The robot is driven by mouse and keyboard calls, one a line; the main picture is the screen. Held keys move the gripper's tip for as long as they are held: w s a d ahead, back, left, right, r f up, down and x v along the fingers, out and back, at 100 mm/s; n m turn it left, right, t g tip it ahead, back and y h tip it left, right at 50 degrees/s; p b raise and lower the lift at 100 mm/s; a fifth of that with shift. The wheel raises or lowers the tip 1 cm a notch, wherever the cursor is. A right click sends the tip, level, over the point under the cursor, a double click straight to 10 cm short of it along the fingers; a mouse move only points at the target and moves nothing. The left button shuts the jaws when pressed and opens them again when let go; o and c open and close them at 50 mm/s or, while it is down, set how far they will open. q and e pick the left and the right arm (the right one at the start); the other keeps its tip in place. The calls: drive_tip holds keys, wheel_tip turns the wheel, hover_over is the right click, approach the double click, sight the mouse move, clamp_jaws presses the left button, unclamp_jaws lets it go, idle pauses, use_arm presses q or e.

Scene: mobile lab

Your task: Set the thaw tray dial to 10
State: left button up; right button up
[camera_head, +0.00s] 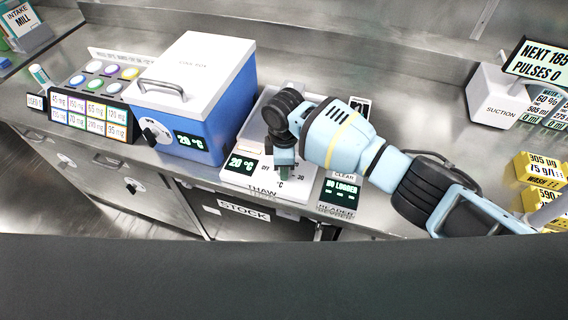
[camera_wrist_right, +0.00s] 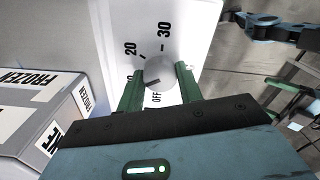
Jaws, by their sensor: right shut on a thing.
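The thaw tray (camera_head: 240,172) is a white unit on the steel bench, with a display reading 20 °C. Its round grey dial (camera_wrist_right: 160,73) shows in the wrist view, with 20, 30 and OFF printed around it; another mark at left is partly hidden. The dial's dark pointer line is too small to read surely. My right gripper (camera_head: 284,162) reaches down over the tray's front; in the wrist view its green fingers (camera_wrist_right: 160,88) are shut on the dial from both sides. Green finger-like parts (camera_wrist_right: 291,92) at the right edge seem to be my left gripper, cut off and unclear.
A blue box with a white lid (camera_head: 190,85) stands left of the tray. A carton marked FROZEN (camera_wrist_right: 35,125) lies beside the dial panel in the wrist view. Bare bench (camera_head: 420,115) extends further right.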

drive_tip(key=shift+r, duration=0.1)
drive_tip(key=o, duration=1)
drive_tip(key=shift+r, duration=3.85)
